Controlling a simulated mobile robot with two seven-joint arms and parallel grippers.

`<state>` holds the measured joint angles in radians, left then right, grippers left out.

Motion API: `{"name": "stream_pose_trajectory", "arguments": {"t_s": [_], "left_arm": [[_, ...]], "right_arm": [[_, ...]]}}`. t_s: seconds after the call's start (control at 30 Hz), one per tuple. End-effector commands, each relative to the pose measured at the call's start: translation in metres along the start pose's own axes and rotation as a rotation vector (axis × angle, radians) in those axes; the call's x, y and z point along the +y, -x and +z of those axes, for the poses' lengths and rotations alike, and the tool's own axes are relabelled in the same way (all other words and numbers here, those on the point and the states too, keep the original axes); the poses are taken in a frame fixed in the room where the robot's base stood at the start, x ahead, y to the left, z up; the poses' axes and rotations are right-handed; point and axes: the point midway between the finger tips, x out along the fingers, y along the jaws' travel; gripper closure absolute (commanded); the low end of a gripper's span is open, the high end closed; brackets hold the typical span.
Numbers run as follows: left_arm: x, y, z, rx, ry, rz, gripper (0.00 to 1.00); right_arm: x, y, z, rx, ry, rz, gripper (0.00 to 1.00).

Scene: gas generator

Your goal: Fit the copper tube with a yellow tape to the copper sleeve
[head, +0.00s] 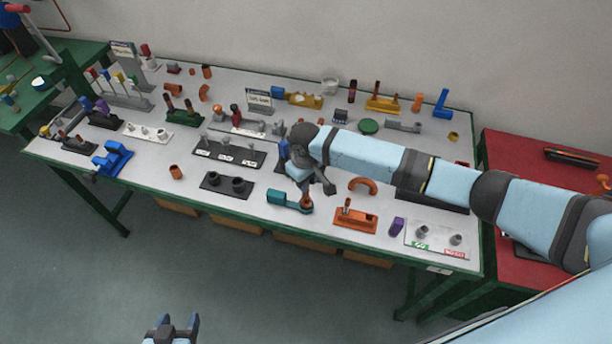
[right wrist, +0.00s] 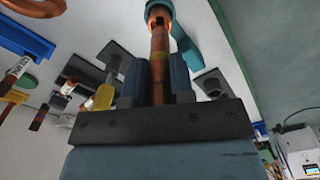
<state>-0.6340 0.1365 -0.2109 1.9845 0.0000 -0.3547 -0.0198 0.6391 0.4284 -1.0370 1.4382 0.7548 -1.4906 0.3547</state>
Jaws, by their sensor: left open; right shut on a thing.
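The copper tube (right wrist: 159,75) with a yellow tape band is held between the fingers of my right gripper (right wrist: 158,82) in the right wrist view. The tube's far end lines up with the mouth of a wider copper sleeve (right wrist: 158,12) in a teal holder (right wrist: 187,45). The two ends overlap in the picture; I cannot tell how far the tube is inside. In the head view the teal holder (head: 288,200) lies near the table's front edge, with my right gripper (head: 314,186) just above its right end. My left gripper (head: 172,326) is open and empty, low in front of the table.
An orange block (head: 352,220) with a copper piece and a copper elbow (head: 362,185) are right of the teal holder. A dark two-socket base (head: 227,184) is left of it. Several other fixtures crowd the table (head: 290,235). A red cabinet (head: 540,160) stands to the right.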

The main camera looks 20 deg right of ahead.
Motion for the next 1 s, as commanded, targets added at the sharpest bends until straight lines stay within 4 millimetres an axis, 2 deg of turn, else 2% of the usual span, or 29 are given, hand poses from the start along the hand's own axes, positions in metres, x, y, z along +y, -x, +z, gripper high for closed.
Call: {"name": "stream_pose_trajectory", "arguments": {"t_s": [0.13, 0.6, 1.0], "left_arm": [[0.001, -0.002, 0.002, -0.001, 0.003, 0.001, 0.41], [0.001, -0.007, -0.006, 0.014, 0.006, 0.0, 0.41], [0.002, 0.0, -0.01, 0.006, 0.008, 0.001, 0.41]], "right_arm": [[0.0, -0.006, 0.0, 0.0, 0.0, 0.0, 0.95], [0.0, -0.007, 0.0, 0.0, 0.0, 0.0, 0.95], [0.0, -0.005, 0.0, -0.001, 0.0, -0.001, 0.95]]}}
